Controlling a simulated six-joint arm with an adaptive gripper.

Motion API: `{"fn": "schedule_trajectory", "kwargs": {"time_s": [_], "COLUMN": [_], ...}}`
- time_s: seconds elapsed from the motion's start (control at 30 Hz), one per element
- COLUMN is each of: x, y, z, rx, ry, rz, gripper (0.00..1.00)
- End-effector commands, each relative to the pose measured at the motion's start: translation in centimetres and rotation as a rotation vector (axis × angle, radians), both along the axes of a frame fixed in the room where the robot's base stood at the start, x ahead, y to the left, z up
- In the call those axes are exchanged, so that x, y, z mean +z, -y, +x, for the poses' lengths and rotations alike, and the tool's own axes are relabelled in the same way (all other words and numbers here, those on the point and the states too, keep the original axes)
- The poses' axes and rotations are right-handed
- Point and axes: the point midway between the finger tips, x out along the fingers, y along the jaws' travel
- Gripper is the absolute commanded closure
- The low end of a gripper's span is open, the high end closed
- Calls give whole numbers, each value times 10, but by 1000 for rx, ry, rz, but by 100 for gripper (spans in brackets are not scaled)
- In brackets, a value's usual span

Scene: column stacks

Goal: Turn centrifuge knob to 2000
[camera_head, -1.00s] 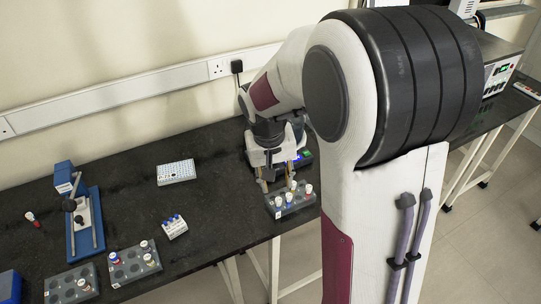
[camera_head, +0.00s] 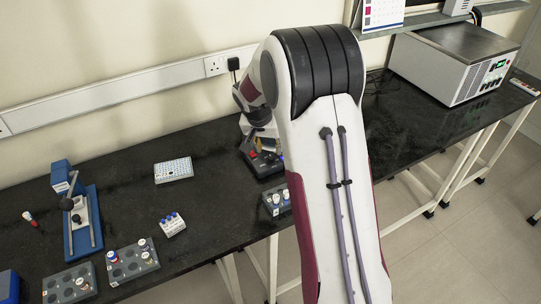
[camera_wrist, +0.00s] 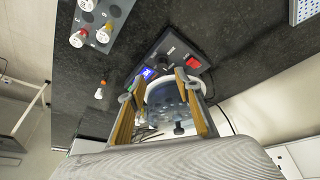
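The centrifuge (camera_head: 258,164) is a small dark unit on the bench, partly hidden behind my arm in the head view. The wrist view shows its dark front panel (camera_wrist: 178,51) with a lit blue display (camera_wrist: 147,73), a black knob (camera_wrist: 163,63) and a red switch (camera_wrist: 193,62). A pale round bowl (camera_wrist: 172,92) lies behind the panel. My gripper (camera_wrist: 156,86) is open, with tan fingers on either side of the bowl in the wrist view. The fingertips point toward the panel, apparently apart from the knob; the exact gap is unclear.
A grey tube rack (camera_head: 277,203) stands in front of the centrifuge and also shows in the wrist view (camera_wrist: 98,42). A pale well plate (camera_head: 174,170) lies to the left. A large silver device (camera_head: 455,62) stands at the right. Bench between it and my arm is mostly clear.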

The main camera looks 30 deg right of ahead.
Motion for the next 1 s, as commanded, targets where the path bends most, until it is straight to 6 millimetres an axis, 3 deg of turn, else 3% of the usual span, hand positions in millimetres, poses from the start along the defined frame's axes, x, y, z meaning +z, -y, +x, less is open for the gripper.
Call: {"fn": "schedule_trajectory", "kwargs": {"time_s": [0.67, 1.0], "x": [1, -18], "y": [0, 6], "z": [5, 10], "rx": [-77, -77], "ry": [41, 39], "rz": [21, 21], "gripper": [66, 66]}}
